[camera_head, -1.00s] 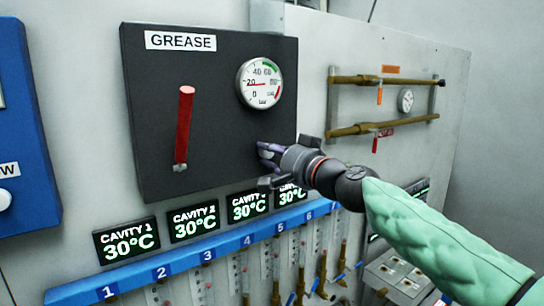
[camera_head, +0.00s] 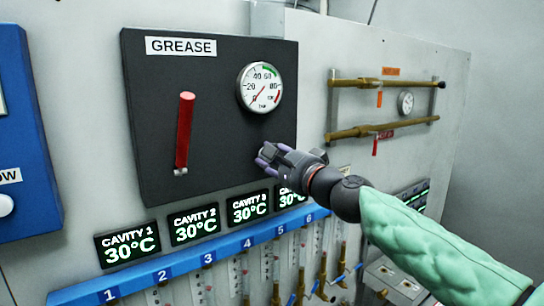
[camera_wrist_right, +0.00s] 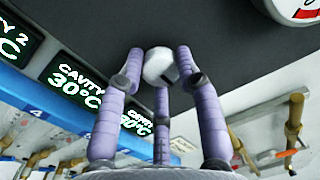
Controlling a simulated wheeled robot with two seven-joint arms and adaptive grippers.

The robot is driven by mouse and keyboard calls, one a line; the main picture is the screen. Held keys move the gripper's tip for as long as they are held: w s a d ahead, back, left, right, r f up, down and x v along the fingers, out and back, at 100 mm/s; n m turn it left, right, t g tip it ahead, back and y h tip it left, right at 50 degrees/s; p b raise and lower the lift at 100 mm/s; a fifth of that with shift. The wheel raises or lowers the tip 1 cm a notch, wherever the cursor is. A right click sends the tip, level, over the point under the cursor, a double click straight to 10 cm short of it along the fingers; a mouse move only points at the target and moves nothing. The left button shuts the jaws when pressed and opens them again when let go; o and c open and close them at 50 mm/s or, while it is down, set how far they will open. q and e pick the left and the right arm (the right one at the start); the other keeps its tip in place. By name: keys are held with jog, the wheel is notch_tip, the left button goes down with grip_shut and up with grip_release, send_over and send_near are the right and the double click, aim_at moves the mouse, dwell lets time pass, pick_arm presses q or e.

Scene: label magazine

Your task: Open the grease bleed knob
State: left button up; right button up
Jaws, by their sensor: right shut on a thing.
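The grease bleed knob (camera_wrist_right: 160,66) is a small pale rounded knob with a dark mark, on the dark grease panel (camera_head: 225,125). It shows in the right wrist view between the purple fingers of my right gripper (camera_wrist_right: 160,78). My right gripper is shut on it. In the head view my right gripper (camera_head: 264,157) is at the panel's lower right and hides the knob. The round gauge (camera_head: 259,87) above has its needle pointing down-left, near 0. My left gripper is not in view.
A red lever (camera_head: 184,132) stands upright on the panel's left side. Cavity displays (camera_head: 192,224) and a blue numbered rail (camera_head: 190,262) lie below. Brass pipes (camera_head: 380,131) run along the wall to the right. A blue box (camera_head: 25,140) is at the left edge.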

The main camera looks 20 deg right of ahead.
jog(key=shift+a+f+m, duration=0.15)
jog(key=shift+f+m, duration=0.05)
jog(key=shift+m, duration=0.5)
jog(key=o, duration=1.1)
jog(key=shift+r, duration=0.15)
jog(key=shift+o, duration=0.2)
jog(key=v, duration=1.2)
